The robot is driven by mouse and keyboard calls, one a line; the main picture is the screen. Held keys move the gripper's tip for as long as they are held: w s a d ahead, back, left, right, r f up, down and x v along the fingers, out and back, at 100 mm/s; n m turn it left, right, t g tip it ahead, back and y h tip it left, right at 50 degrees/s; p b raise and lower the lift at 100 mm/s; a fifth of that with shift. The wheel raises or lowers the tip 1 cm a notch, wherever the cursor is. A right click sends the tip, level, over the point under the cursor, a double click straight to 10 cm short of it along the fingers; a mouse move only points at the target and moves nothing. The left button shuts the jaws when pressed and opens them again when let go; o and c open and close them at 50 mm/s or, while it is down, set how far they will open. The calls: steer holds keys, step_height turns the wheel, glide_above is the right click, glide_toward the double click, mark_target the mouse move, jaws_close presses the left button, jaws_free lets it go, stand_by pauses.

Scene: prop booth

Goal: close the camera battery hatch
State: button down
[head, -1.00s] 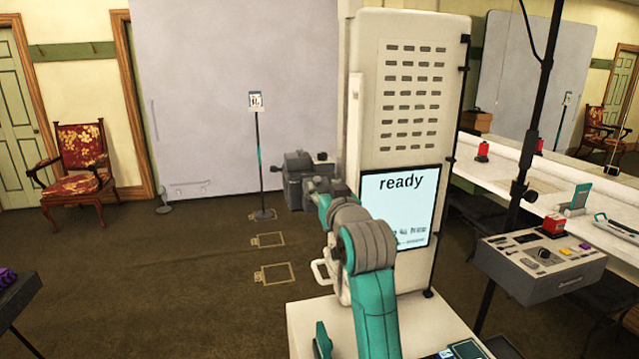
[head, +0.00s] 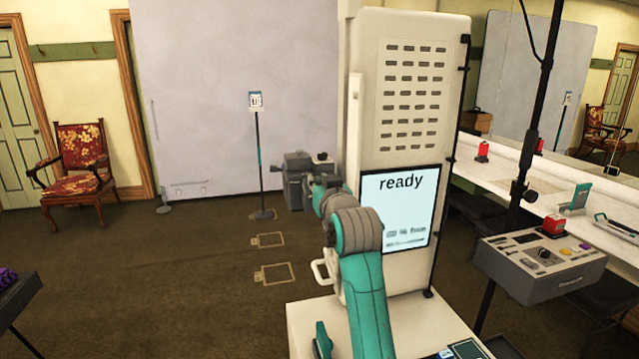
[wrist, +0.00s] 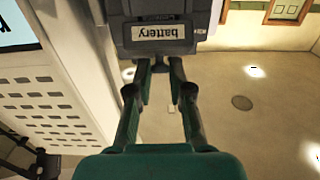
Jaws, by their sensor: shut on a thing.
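The camera (head: 295,165), a dark grey boxy body, stands left of the white panel in the head view, partly behind my arm. In the wrist view, its dark grey hatch (wrist: 190,46) carries a pale label reading "battery". My gripper (wrist: 160,66) is at the lower edge of the labelled part, its two fingers closed on a small dark tab there. The fingertips show in the wrist view only; my arm hides them in the head view. How far the hatch stands open cannot be told.
A tall white vented panel (head: 415,120) with a "ready" screen (head: 399,210) stands close right of my arm. A thin sign stand (head: 259,165) is left of the camera. A control box (head: 540,265) is at right. Open floor lies at left.

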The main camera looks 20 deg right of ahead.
steer(key=shift+w, duration=0.1)
steer(key=g, duration=0.1)
steer(key=w+g, duration=0.1)
steer(key=g, duration=0.1)
steer(key=shift+w+r+g, duration=0.3)
steer(key=shift+r, duration=0.05)
steer(key=shift+w+f+g, duration=0.1)
steer(key=shift+w+g, duration=0.35)
steer(key=shift+g, duration=0.5)
steer(key=shift+w+f+g, duration=0.1)
steer(key=shift+w+g, duration=0.35)
steer(key=shift+g, duration=0.5)
steer(key=c, duration=1.1)
jaws_free()
steer(key=shift+f, duration=0.1)
